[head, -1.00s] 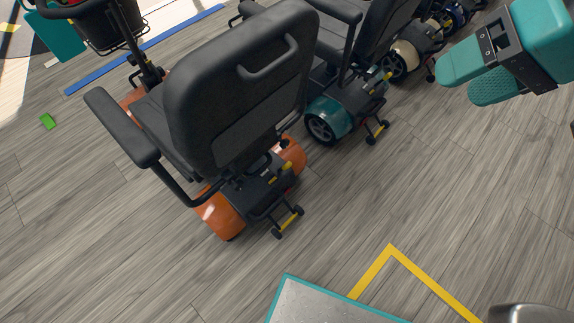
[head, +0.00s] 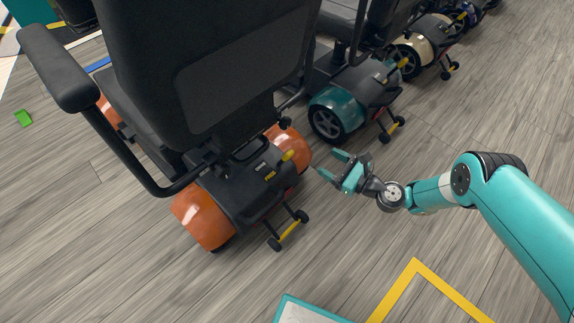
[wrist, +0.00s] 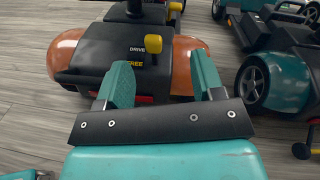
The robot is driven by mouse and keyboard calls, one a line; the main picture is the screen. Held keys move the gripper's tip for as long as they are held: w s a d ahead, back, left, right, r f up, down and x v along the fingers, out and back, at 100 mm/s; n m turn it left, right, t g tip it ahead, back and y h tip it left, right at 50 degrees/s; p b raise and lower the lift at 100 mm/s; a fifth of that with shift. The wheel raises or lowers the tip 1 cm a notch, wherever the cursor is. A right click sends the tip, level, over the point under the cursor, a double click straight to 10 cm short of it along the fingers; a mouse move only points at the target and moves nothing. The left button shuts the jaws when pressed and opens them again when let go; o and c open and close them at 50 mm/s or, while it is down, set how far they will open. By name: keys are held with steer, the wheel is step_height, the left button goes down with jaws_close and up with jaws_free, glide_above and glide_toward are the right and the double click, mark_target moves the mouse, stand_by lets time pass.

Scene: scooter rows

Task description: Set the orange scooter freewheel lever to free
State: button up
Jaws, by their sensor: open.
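The orange scooter (head: 202,214) stands at the left in the head view, its back toward me. Its freewheel lever, a yellow handle (head: 288,155), rises from the black rear deck. In the wrist view the lever (wrist: 153,44) is beside the word DRIVE; the word FREE is printed below, nearer my gripper. My gripper (head: 329,165) is open and empty, to the right of the lever and apart from it. In the wrist view its two teal fingers (wrist: 161,72) are spread, with the lever ahead between their lines.
A teal scooter (head: 338,111) stands just right of the orange one, with a cream scooter (head: 413,55) beyond. The orange scooter's anti-tip wheels (head: 275,243) stick out at its rear. A yellow floor line (head: 414,268) and open grey floor lie in front.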

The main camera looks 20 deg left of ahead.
step_height(320, 180, down, 7)
steer(key=s+d+m+t+b, duration=0.1)
steer(key=s+m+b, duration=0.1)
steer(key=s+m, duration=0.1)
steer(key=b, duration=1.3)
glide_toward(287, 154)
step_height(287, 154, down, 3)
steer(key=b+x, duration=0.2)
steer(key=x, duration=0.1)
steer(key=b+x, duration=0.2)
steer(key=x, duration=0.1)
steer(key=w+b+x, duration=0.1)
steer(key=b+x, duration=0.1)
steer(key=x, duration=0.2)
steer(key=shift+d+r, duration=0.1)
steer(key=shift+r, duration=0.2)
steer(key=shift+w+a+r+m+t, duration=0.15)
steer(key=shift+w+a+m+t, duration=0.15)
steer(key=shift+a, duration=0.15)
steer(key=shift+s, duration=0.1)
